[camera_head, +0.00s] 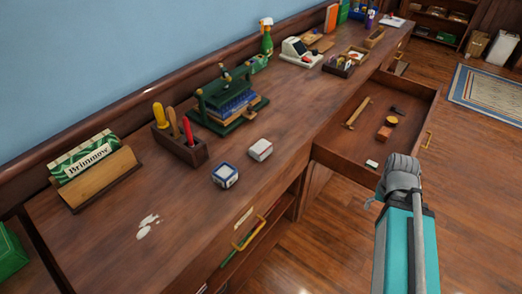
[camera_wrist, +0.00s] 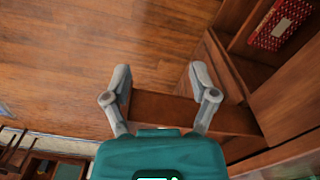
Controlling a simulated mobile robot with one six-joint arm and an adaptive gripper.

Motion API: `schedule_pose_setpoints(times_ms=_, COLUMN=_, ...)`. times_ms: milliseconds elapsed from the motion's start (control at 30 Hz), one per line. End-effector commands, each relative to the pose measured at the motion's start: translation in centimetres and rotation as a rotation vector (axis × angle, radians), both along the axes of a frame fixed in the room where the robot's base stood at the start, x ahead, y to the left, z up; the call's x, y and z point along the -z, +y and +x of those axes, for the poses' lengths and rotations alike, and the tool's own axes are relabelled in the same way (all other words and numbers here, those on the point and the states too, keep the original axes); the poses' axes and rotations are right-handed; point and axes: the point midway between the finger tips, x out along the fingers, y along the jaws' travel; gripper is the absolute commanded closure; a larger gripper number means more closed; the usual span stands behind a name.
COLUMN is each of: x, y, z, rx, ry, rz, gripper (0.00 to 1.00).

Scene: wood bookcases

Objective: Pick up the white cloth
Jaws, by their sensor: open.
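I cannot make out a clear white cloth in either view. Flat white patches (camera_head: 148,226) lie on the desk top at the near left; they look more like a spill than cloth. A small white item (camera_head: 372,164) lies in the open drawer at its near edge, too small to identify. My gripper (camera_wrist: 160,72) has its two grey fingers spread with nothing between them, above wood furniture and floor. In the head view my gripper (camera_head: 400,172) is at the right, beside the open drawer's near edge; its fingertips are not clear there.
The long desk (camera_head: 110,250) holds a tool block (camera_head: 180,148), two small boxes, a green press (camera_head: 230,100) and a letter holder (camera_head: 98,182). The open drawer (camera_head: 350,150) juts out with a hammer (camera_head: 357,112) inside. A red patterned item (camera_wrist: 280,24) sits upper right.

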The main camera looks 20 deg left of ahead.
Motion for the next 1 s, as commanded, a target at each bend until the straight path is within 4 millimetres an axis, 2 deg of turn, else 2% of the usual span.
schedule_pose_setpoints(times_ms=67, x=0.0, y=0.0, z=0.0, rx=0.0, ry=0.0, rz=0.0, gripper=0.25)
schedule_pose_setpoints(times_ms=200, x=-0.1, y=0.1, z=0.1, rx=0.001, ry=0.0, rz=0.0, gripper=0.03)
schedule_pose_setpoints(times_ms=233, x=-0.2, y=0.2, z=0.2, rx=0.001, ry=0.0, rz=0.0, gripper=0.0)
schedule_pose_setpoints(times_ms=467, x=-1.8, y=2.5, z=1.8, rx=0.022, ry=0.0, rz=0.0, gripper=0.0)
schedule_pose_setpoints(times_ms=667, x=-4.6, y=7.0, z=4.4, rx=0.067, ry=0.0, rz=0.0, gripper=0.0)
schedule_pose_setpoints(times_ms=1000, x=-9.5, y=17.4, z=7.9, rx=0.165, ry=0.0, rz=0.0, gripper=0.0)
